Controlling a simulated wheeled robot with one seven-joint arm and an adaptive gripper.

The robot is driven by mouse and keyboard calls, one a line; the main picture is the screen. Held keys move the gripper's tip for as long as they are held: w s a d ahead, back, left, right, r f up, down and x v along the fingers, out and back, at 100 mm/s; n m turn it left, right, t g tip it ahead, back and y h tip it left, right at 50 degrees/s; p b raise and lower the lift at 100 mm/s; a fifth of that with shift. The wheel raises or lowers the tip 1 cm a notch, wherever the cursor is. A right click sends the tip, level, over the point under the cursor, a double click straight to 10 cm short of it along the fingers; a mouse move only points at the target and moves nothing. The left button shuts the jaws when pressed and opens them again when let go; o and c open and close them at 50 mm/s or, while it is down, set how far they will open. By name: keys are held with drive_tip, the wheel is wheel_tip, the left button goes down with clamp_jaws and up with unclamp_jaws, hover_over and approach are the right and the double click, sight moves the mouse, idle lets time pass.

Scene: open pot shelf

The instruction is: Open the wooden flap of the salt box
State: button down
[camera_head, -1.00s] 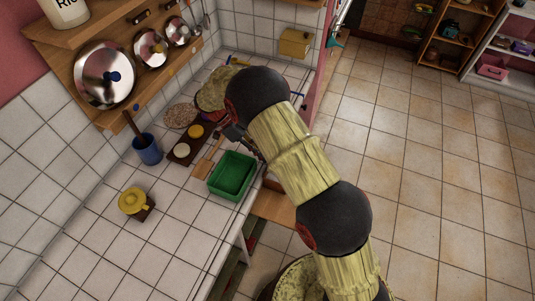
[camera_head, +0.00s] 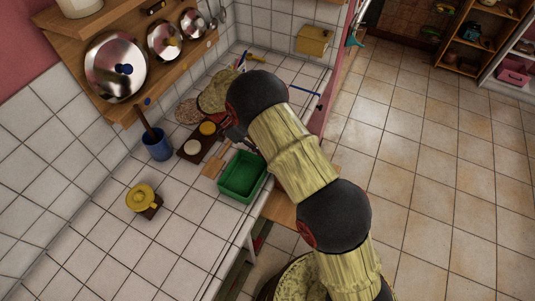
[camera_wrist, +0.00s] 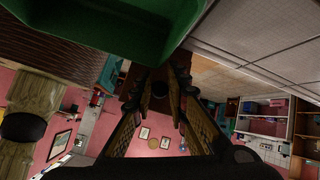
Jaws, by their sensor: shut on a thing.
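A yellow-tan box (camera_head: 313,40) hangs on the tiled wall at the back of the head view. It looks like the salt box, and its sloping front looks closed. My gripper (camera_head: 236,134) is mostly hidden behind my arm, above the counter by the green tray, well apart from that box. In the wrist view my gripper (camera_wrist: 157,82) has its fingers drawn together around a dark reddish-brown piece (camera_wrist: 159,89). I cannot tell what that piece is. The box cannot be made out in the wrist view.
A green tray (camera_head: 221,182) stands at the counter's front edge, close to my gripper. A dark board (camera_head: 187,156) with small round jars, a blue cup (camera_head: 158,151) and a yellow pot (camera_head: 141,198) stand left. Floor is free at right.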

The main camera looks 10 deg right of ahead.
drive_tip(key=shift+f, duration=0.2)
drive_tip(key=c, duration=1.7)
unclamp_jaws()
drive_tip(key=shift+r, duration=0.1)
drive_tip(key=shift+c, duration=0.2)
drive_tip(key=v, duration=1.2)
